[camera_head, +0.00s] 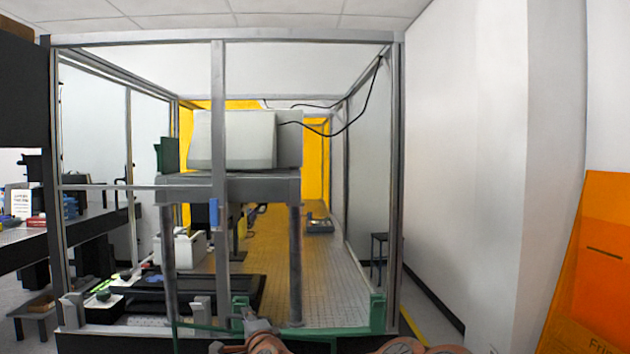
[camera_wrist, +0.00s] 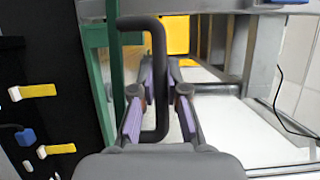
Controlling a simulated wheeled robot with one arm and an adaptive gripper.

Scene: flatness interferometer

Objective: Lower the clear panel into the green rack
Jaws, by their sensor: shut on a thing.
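My gripper (camera_wrist: 162,80) has its purple-padded fingers closed on the upright bar of a dark bent handle (camera_wrist: 157,42) in the wrist view. The clear panel itself cannot be made out; whether this handle belongs to it is not plain. Green uprights (camera_wrist: 96,75) stand close to the left of the handle. In the head view, a green rail with short green posts (camera_head: 377,313) runs along the low front of the metal frame, apparently the green rack. My gripper (camera_head: 258,326) shows only in part at the bottom there, beside the rail.
A grey metal frame (camera_head: 217,240) surrounds the bench, with a pale box (camera_head: 233,140) on a raised shelf. An orange panel (camera_head: 597,270) leans at the right. In the wrist view, a dark board with yellow-handled items (camera_wrist: 38,91) lies left, and a black cable (camera_wrist: 285,115) hangs right.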

